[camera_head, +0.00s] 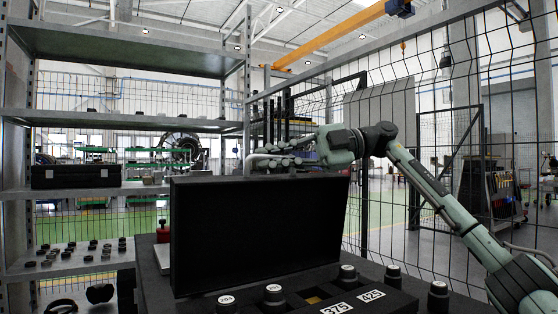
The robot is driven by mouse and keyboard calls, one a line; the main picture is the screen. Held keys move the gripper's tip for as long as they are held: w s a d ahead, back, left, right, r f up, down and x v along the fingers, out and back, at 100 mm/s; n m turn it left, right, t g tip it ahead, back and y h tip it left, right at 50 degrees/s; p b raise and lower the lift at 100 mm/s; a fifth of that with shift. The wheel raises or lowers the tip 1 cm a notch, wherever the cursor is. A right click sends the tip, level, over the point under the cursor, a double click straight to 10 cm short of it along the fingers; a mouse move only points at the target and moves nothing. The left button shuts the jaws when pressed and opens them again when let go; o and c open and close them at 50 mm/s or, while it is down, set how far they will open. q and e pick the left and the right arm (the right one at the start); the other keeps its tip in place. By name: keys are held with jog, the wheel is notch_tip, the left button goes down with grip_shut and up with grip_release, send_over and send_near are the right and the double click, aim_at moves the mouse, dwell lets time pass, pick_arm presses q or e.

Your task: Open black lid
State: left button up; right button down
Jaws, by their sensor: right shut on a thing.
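The black lid (255,230) is a large flat dark panel in the middle of the head view. It stands raised, close to upright, at the back of a black case (390,296). My right gripper (268,161) is at the lid's top edge, its arm coming in from the right. It is shut on the lid; the exact contact is partly hidden behind the edge. My left gripper is not in view.
The case holds several round black pieces with white labels (274,293) and number tags (371,295). A small red object (163,225) stands left of the lid. A metal shelf (75,265) with small dark parts is at left; a wire fence (420,240) stands behind.

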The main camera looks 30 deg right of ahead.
jog(key=shift+w+m, duration=0.3)
jog(key=shift+w, duration=0.35)
jog(key=c, duration=1.9)
grip_release()
jog(key=shift+r+v, duration=0.1)
jog(key=shift+v, duration=2.95)
jog(key=shift+r+v, duration=0.15)
jog(key=shift+v, duration=2.85)
